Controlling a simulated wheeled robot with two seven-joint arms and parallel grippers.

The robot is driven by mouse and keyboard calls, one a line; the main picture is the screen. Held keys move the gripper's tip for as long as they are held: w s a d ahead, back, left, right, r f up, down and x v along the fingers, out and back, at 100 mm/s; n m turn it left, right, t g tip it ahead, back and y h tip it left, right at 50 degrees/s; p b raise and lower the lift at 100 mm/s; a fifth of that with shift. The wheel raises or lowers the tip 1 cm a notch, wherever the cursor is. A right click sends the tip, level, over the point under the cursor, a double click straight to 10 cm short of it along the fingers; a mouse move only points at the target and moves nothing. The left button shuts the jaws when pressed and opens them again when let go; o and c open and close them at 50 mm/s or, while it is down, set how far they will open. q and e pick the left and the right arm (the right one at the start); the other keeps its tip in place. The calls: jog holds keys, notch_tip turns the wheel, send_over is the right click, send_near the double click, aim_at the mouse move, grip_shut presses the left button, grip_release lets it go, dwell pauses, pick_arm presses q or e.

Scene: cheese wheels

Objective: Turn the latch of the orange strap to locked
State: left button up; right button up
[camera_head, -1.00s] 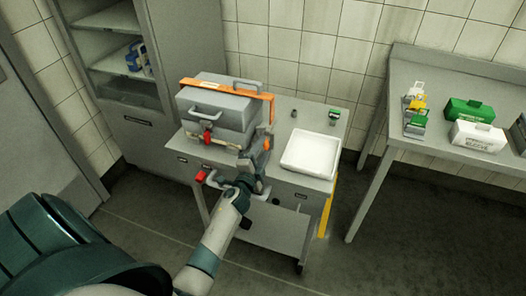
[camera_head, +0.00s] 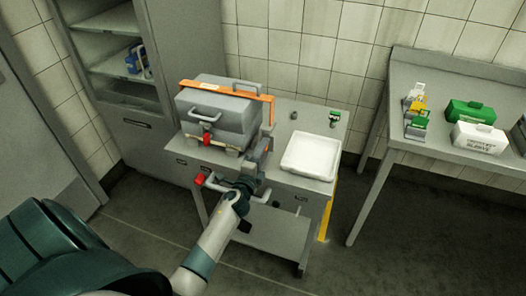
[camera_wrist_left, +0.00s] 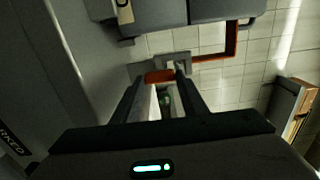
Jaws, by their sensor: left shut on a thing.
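A grey case (camera_head: 220,112) sits on a metal cart, with an orange strap (camera_head: 226,88) running over its top and down its right side. The strap also shows in the wrist view (camera_wrist_left: 232,40). My left gripper (camera_head: 263,152) is at the case's lower right side, at the strap's lower end. In the wrist view its fingers (camera_wrist_left: 160,90) are shut on a short orange piece (camera_wrist_left: 160,76), which looks like the strap's latch. The fingers hide part of it, and its exact angle is hard to tell. My right gripper is not in view.
The cart (camera_head: 290,185) carries a white tray (camera_head: 311,156) right of the case and has a handle with a red end (camera_head: 199,179) at front. A table (camera_head: 420,75) with green and white boxes stands at right. A cabinet (camera_head: 135,110) stands behind left.

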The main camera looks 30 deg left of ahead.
pick_arm(q)
jog(key=o, duration=1)
jog(key=shift+o, duration=0.2)
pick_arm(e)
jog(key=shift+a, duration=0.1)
pick_arm(q)
jog(key=shift+s, duration=0.1)
jog(key=shift+s+d, duration=0.15)
jog(key=shift+s, duration=0.3)
jog(key=v, duration=0.5)
jog(key=shift+s+f+b, duration=0.1)
jog(key=shift+b, duration=0.25)
jog(key=b+v, duration=0.2)
jog(key=v, duration=0.9)
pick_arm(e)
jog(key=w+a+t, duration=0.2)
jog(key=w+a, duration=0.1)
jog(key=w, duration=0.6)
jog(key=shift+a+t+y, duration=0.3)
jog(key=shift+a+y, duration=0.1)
